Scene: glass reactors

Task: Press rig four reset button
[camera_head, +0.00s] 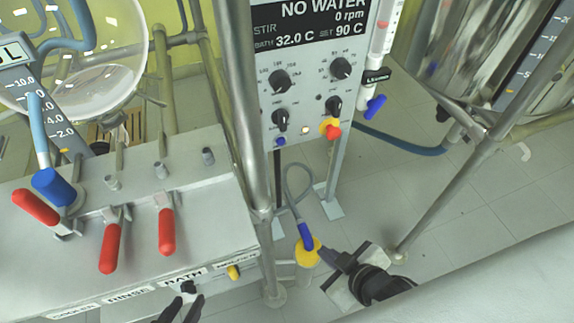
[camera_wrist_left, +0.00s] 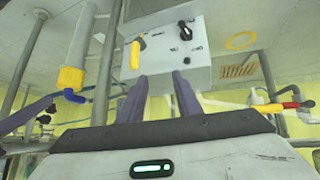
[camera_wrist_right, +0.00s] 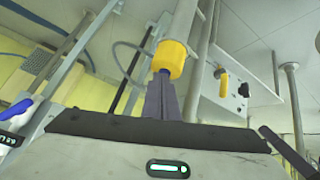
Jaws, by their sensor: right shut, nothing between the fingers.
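The rig control panel (camera_head: 300,75) shows "NO WATER", "0 rpm" and black knobs. Along its lower edge are a small blue button (camera_head: 281,142), a pale lit button (camera_head: 304,130) and a red button on a yellow base (camera_head: 333,132). I cannot read which one is reset. My right gripper (camera_head: 340,260) is shut and empty, low right of the panel. Its tips lie close to a yellow cylinder with a blue end (camera_head: 308,252); contact is unclear. The right wrist view shows this cylinder (camera_wrist_right: 171,60) above the tips. My left gripper (camera_wrist_left: 164,85) is open by the bench front.
A grey bench (camera_head: 60,255) with red-handled valves (camera_head: 110,245) and a yellow knob (camera_head: 233,272) stands left. Metal posts (camera_head: 245,110) run beside the panel. A glass vessel (camera_head: 85,50) is at upper left, a shiny vessel (camera_head: 470,50) at upper right. Tiled floor is open at right.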

